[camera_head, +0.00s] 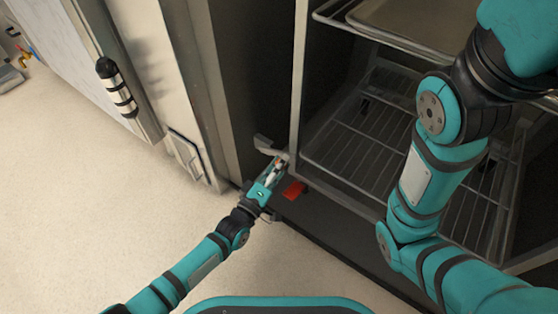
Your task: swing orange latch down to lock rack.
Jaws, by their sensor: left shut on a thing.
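My left gripper (278,166) is at the foot of the rack's front left post, low down near the oven's base. It is shut on a small part there, of which only a speck of orange shows between the fingers; this looks like the orange latch, mostly hidden by the gripper. The rack (298,85) stands upright, with wire shelves inside. My right arm crosses the right side of the view, in front of the rack; its gripper is out of the picture.
A red block (294,190) lies on the dark base just right of my left gripper. A grey bracket (268,146) sticks out by the post. A tray (400,18) is on an upper shelf. The pale floor at left is clear.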

